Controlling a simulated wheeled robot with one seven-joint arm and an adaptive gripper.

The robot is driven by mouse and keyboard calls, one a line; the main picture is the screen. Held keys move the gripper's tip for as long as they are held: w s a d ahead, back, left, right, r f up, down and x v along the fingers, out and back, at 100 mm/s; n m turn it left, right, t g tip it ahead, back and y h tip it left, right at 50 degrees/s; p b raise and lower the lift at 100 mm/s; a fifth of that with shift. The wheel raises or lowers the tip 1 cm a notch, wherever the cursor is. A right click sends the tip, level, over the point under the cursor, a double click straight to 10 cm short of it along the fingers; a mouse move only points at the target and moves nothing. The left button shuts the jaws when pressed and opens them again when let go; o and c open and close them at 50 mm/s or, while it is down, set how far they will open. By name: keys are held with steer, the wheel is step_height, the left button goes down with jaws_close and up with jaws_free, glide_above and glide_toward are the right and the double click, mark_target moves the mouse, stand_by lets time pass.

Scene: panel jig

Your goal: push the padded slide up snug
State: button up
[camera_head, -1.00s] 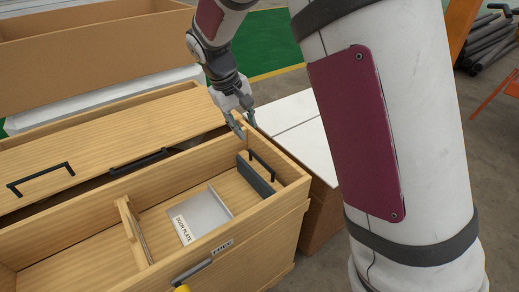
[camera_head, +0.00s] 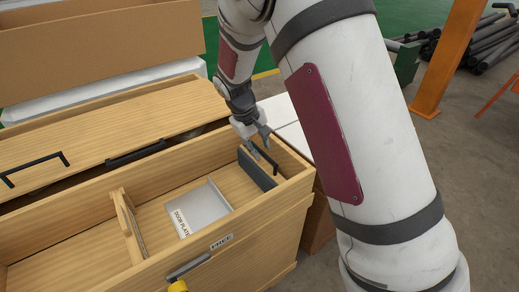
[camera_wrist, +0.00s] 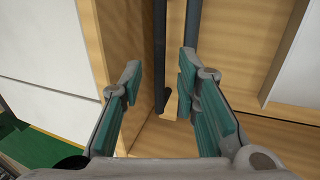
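The padded slide (camera_head: 255,171) is a dark grey upright panel near the right end of the open wooden drawer. Its black handle (camera_head: 262,157) stands on its right side. The door plate (camera_head: 203,209), a pale labelled panel, lies left of the slide, with a bare strip of floor between them. My gripper (camera_head: 262,138) is open, pointing down above the slide's handle. In the wrist view my gripper (camera_wrist: 160,76) has its fingers spread, with a dark bar (camera_wrist: 159,50), apparently the handle, between them and touching neither. The slide's dark edge (camera_wrist: 193,25) is by the right fingertip.
A wooden stop (camera_head: 127,226) stands left of the door plate. The drawer's front wall carries a label reading FREE (camera_head: 222,242) and a grey bar with a yellow end (camera_head: 178,286). The drawer's right end wall (camera_head: 296,183) is close to the slide.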

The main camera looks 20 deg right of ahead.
steer(key=shift+d+f, duration=0.1)
steer(key=shift+f, duration=0.1)
jaws_close()
steer(key=s+a+p, duration=0.2)
steer(key=s+a, duration=0.1)
steer(key=a, duration=0.7)
steer(key=s+a+p, duration=0.1)
steer(key=s+a, duration=0.2)
steer(key=a, duration=0.7)
steer(key=shift+s+p, duration=0.25)
steer(key=shift+p, duration=0.1)
steer(key=shift+a, duration=0.1)
jaws_free()
steer(key=v, duration=1.2)
